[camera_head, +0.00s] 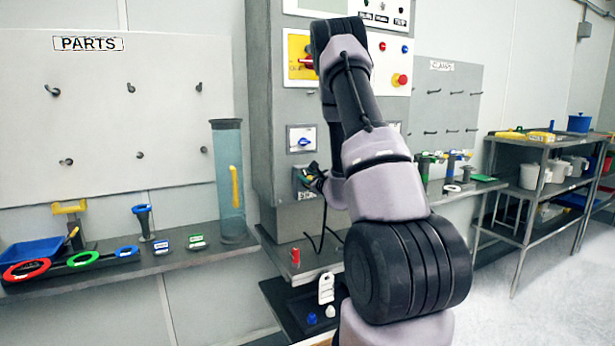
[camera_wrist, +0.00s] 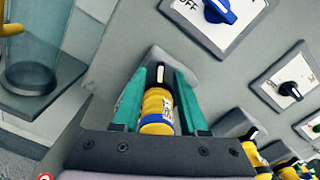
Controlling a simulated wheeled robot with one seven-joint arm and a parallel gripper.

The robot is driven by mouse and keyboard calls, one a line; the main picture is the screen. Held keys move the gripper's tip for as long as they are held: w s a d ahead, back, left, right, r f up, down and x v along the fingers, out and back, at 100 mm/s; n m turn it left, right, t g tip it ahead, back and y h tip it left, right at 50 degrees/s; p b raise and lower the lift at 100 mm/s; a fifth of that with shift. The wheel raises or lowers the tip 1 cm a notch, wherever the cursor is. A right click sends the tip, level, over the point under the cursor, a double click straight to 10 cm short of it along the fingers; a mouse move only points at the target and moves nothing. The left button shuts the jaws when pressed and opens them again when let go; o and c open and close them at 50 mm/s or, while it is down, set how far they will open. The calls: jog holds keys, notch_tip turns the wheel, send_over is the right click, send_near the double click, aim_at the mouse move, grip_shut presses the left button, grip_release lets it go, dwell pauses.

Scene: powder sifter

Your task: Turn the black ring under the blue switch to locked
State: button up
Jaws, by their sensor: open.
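The blue switch (camera_wrist: 218,10) is on a white plate with the word OFF, at the top of the wrist view. It also shows on the cabinet front in the head view (camera_head: 304,142). Below it, a yellow plug (camera_wrist: 157,108) sits in a grey socket housing. A black ring (camera_wrist: 153,80) with a white mark (camera_wrist: 160,72) is at the plug's far end, partly hidden. My gripper (camera_wrist: 159,88) is open, with its green fingers on either side of the plug and ring. I cannot tell whether they touch. In the head view my gripper (camera_head: 318,180) is at the socket, mostly hidden.
To the right in the wrist view are a black switch (camera_wrist: 290,90) and another yellow plug (camera_wrist: 252,152) with a white-marked black ring. A clear cylinder (camera_wrist: 27,65) stands at the left. In the head view a shelf (camera_head: 170,262) holds coloured rings and parts.

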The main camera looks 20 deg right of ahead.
jog(key=shift+c, duration=0.3)
grip_shut()
jog(key=shift+d+m, duration=0.1)
jog(key=shift+m, duration=0.3)
jog(key=m, duration=0.1)
jog(key=d+m, duration=0.1)
jog(key=m, duration=0.3)
jog(key=shift+d+r, duration=0.2)
jog(key=shift+d, duration=0.15)
jog(key=m, duration=0.2)
jog(key=d+m, duration=0.1)
jog(key=m, duration=0.3)
jog(key=shift+d+f, duration=0.25)
jog(key=shift+d, duration=0.05)
